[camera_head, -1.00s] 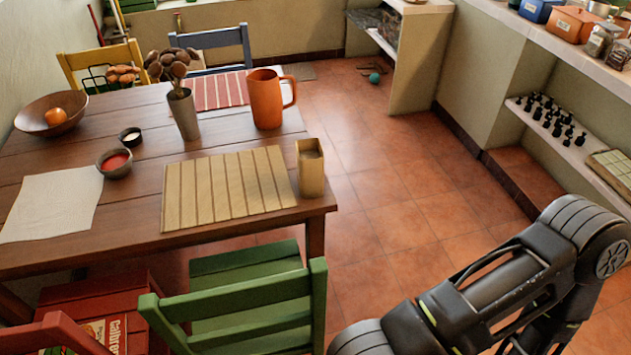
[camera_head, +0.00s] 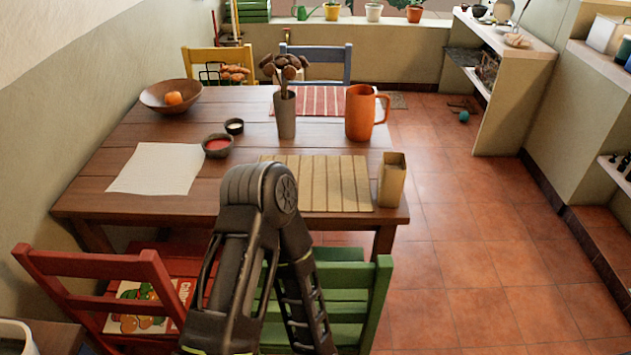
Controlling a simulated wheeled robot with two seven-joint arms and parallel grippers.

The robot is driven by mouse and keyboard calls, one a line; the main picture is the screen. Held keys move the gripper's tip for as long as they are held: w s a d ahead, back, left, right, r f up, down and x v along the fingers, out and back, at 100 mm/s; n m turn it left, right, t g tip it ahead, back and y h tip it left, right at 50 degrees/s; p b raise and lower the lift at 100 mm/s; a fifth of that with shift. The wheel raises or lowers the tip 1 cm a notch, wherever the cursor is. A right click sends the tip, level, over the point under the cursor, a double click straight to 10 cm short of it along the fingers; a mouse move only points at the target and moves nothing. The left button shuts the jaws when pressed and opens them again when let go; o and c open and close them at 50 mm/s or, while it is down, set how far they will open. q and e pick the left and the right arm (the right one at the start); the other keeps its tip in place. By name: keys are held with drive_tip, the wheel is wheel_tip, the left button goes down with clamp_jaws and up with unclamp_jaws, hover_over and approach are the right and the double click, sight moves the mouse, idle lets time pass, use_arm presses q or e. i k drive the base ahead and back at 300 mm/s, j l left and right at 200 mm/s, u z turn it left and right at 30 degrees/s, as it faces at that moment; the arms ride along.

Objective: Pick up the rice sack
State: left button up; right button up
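A printed white, red and green bag (camera_head: 145,305), which looks like the rice sack, lies on the seat of the red chair (camera_head: 85,265) at the lower left. Part of its lettering shows, but the chair's back rails cover parts of it. One of my dark arms rises from the bottom edge, right of the bag and in front of the green chair. I cannot tell which arm it is. Neither gripper is in the picture, and nothing visible touches the bag.
The wooden table (camera_head: 120,215) behind the chairs bears a bowl (camera_head: 150,97), an orange mug (camera_head: 360,112), a vase (camera_head: 286,115) and a slatted mat (camera_head: 340,185). A green chair (camera_head: 345,300) stands right of the red one. The tiled floor (camera_head: 470,270) at right is clear.

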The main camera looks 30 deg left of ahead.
sight(393, 171)
drive_tip(key=i+u, duration=0.1)
drive_tip(key=i, duration=0.4)
drive_tip(key=k, duration=0.5)
drive_tip(key=z, duration=4.2)
drive_tip(key=k+j, duration=0.15)
drive_tip(key=j, duration=0.15)
drive_tip(key=k+j+z, duration=0.1)
drive_tip(key=j, duration=0.2)
drive_tip(key=u, duration=1.35)
